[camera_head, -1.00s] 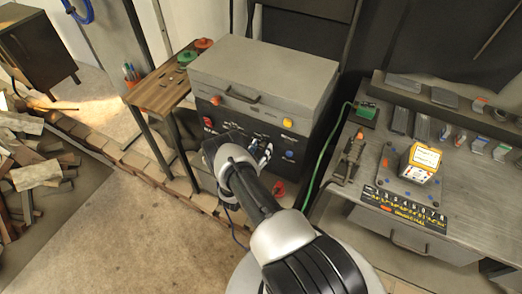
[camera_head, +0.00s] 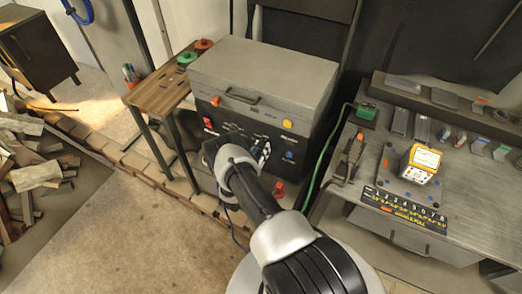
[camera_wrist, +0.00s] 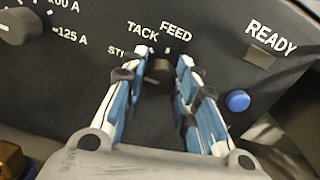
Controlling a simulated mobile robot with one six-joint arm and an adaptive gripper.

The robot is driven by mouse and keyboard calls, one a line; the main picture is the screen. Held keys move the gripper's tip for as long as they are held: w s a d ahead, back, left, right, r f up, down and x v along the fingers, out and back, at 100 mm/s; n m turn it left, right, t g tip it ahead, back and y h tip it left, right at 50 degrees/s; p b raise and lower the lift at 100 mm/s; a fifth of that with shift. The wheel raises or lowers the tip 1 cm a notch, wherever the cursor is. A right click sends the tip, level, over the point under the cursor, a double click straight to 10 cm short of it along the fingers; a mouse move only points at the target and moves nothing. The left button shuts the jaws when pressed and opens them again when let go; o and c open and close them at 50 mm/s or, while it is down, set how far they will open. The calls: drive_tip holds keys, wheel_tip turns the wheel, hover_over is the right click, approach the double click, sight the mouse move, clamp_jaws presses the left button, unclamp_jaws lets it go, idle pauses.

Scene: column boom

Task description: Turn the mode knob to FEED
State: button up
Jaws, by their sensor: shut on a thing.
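The dark round mode knob (camera_wrist: 158,70) is on the black front panel of the grey machine (camera_head: 262,75). In the wrist view, the labels TACK and FEED stand just above it, and a partly hidden label begins "STI". My gripper (camera_wrist: 160,72) has its blue-and-white fingers on both sides of the knob, shut on it. The knob's pointer is not clear, so I cannot tell which label it faces. In the head view, my gripper (camera_head: 260,150) is at the panel and hides the knob.
A blue button (camera_wrist: 237,100) and the READY window (camera_wrist: 258,54) are right of the knob. Another knob (camera_wrist: 18,27) with amp labels is at upper left. A green cable (camera_head: 325,160) runs between the machine and the right workbench (camera_head: 455,190). A wooden side table (camera_head: 160,92) stands left.

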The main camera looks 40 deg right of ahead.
drive_tip(key=shift+m, duration=0.4)
drive_tip(key=m+b, duration=0.2)
drive_tip(key=m, duration=0.1)
drive_tip(key=shift+f+m, duration=0.15)
drive_tip(key=shift+m, duration=0.25)
drive_tip(key=m+b, duration=0.4)
drive_tip(key=m, duration=0.9)
drive_tip(key=shift+s+g, duration=0.1)
drive_tip(key=shift+g, duration=0.2)
drive_tip(key=shift+m+h, duration=0.3)
drive_tip(key=shift+m, duration=0.2)
drive_tip(key=o, duration=1.1)
drive_tip(key=shift+c, duration=0.2)
